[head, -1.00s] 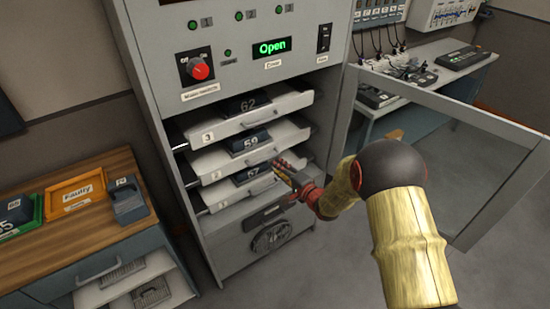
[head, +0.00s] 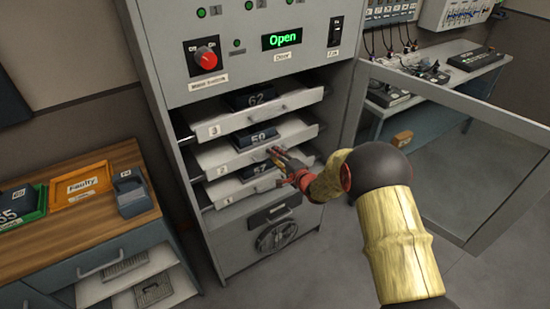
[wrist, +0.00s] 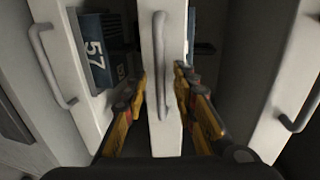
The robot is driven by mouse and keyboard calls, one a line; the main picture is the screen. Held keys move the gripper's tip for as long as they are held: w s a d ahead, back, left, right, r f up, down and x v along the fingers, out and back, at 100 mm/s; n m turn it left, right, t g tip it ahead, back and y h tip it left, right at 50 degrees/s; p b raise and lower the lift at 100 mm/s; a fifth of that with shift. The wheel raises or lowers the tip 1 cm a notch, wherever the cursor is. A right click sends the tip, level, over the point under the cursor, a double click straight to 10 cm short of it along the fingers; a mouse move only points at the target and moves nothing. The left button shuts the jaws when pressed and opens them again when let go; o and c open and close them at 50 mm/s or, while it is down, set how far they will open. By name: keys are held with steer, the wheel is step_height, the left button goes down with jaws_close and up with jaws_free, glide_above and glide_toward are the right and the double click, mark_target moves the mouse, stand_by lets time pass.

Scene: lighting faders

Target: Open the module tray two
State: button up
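Module tray two (head: 225,170) is the middle of three pale trays in the cabinet, with a "2" label and a dark module on it. Its front panel (wrist: 163,137) stands upright in the middle of the wrist view, with a grey bar handle (wrist: 161,60). My gripper (head: 273,155) is at this tray's front; its fingers (wrist: 161,78) are open, one on each side of the handle and panel edge. Whether they touch is unclear. In the head view, the gripper hides the handle. All three trays sit in the cabinet with their fronts roughly in line.
Tray three (head: 235,126) is just above and tray one (head: 228,196) just below. Module 57 (wrist: 100,50) is on tray one. The cabinet's glass door (head: 470,150) stands open at the right, close to my arm. A wooden-topped bench (head: 100,225) stands at the left.

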steer(key=shift+c, duration=1.2)
steer(key=c, duration=0.4)
jaws_close()
